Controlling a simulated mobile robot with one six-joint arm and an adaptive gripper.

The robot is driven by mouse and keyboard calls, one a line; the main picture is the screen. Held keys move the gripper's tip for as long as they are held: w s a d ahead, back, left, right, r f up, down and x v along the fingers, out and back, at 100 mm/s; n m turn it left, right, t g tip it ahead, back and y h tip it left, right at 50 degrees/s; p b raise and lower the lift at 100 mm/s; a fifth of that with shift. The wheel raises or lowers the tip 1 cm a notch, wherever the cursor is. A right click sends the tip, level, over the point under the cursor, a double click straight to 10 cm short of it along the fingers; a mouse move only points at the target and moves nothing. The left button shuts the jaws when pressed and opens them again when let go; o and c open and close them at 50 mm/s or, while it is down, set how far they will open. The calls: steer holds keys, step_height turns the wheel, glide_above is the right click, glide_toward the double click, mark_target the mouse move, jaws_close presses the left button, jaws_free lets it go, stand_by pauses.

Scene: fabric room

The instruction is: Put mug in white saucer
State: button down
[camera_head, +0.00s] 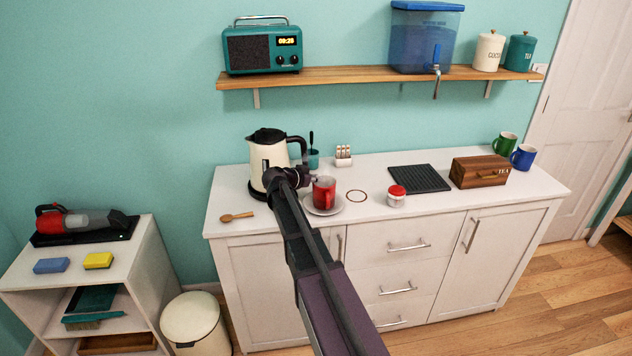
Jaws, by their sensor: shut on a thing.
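A red mug (325,194) is upright at the white saucer (311,210) on the white cabinet's top. It appears over the middle of the saucer; I cannot tell whether its base touches it. My gripper (308,181) reaches in from the left and is shut on the red mug near its upper left side. The fingertips are small and partly hidden by my wrist. The mug's handle faces the camera.
A cream kettle (262,160) stands close behind my wrist. A jar with a red lid (396,197), a black rack (419,178) and a wooden tea box (479,172) are to the right. Green (503,145) and blue (523,157) mugs stand far right. A wooden spoon (238,216) lies left.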

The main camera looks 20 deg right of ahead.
steer(key=shift+f, duration=0.1)
steer(key=c, duration=0.8)
jaws_free()
steer(key=shift+o, duration=0.2)
steer(key=shift+r, duration=0.25)
steer(key=p+v, duration=0.4)
steer(key=v, duration=0.8)
steer(key=shift+p, duration=0.4)
steer(key=shift+f, duration=0.1)
steer(key=s+a+f+n+g+y, duration=0.1)
steer(key=s+a+f+n+y, duration=0.2)
steer(key=s, duration=0.5)
steer(key=s+a+f+n+g+y, duration=0.2)
steer(key=s+a+f+n+y, duration=0.2)
steer(key=s, duration=0.4)
steer(key=s+a+f+n+g+y, duration=0.1)
steer(key=s+a+f+n+y, duration=0.3)
steer(key=s, duration=0.5)
steer(key=a+n+y, duration=0.1)
steer(key=a+n, duration=0.1)
steer(key=shift+a+n+g+y, duration=0.3)
steer(key=shift+n, duration=0.1)
